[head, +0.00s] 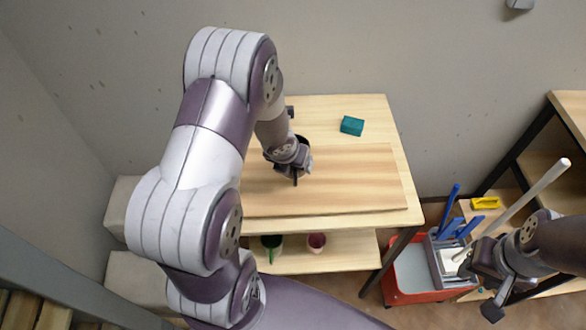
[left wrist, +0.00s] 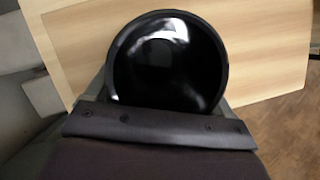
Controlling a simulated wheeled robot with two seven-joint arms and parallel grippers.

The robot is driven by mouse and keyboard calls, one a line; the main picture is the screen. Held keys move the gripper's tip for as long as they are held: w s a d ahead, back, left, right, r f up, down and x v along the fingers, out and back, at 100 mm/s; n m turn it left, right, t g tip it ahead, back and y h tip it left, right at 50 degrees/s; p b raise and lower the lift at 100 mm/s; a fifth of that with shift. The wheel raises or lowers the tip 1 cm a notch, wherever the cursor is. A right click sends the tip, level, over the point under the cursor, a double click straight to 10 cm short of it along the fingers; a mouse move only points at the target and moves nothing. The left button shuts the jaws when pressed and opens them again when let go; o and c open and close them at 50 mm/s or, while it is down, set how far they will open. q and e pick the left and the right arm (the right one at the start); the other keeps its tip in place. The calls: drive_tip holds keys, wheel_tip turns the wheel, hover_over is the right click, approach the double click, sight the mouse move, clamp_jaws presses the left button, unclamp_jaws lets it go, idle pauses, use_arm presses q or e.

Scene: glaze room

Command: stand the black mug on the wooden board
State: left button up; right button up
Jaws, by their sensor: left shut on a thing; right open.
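The black mug (left wrist: 168,62) fills the middle of the left wrist view, seen from above into its glossy inside. My left gripper (head: 296,168) is shut on it, over the wooden board; the fingertips are mostly hidden in the left wrist view. In the head view my gripper and arm hide most of the mug. The wooden board (head: 350,185) lies on the table top, and it also shows behind the mug in the left wrist view (left wrist: 270,50). I cannot tell whether the mug touches the board. My right gripper (head: 492,285) is open and empty at the lower right.
A teal block (head: 352,125) lies on the table (head: 375,110) behind the board. A red cart (head: 405,298) with a grey bin and tools stands at the right. The board's right part is clear.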

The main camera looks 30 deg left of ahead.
use_arm(q)
wheel_tip(320, 180, down, 2)
drive_tip(key=shift+s+d+f+b, duration=0.1)
drive_tip(key=shift+s+f+b, duration=0.05)
drive_tip(key=shift+b, duration=0.2)
drive_tip(key=shift+s+d+f, duration=0.1)
drive_tip(key=shift+s+f, duration=0.1)
drive_tip(key=shift+f, duration=0.05)
drive_tip(key=shift+w+f, duration=0.1)
drive_tip(key=shift+w, duration=0.05)
drive_tip(key=shift+f, duration=0.15)
drive_tip(key=o, duration=1.1)
use_arm(e)
drive_tip(key=shift+s+d+f, duration=0.2)
drive_tip(key=shift+s+f, duration=0.15)
drive_tip(key=shift+f, duration=0.4)
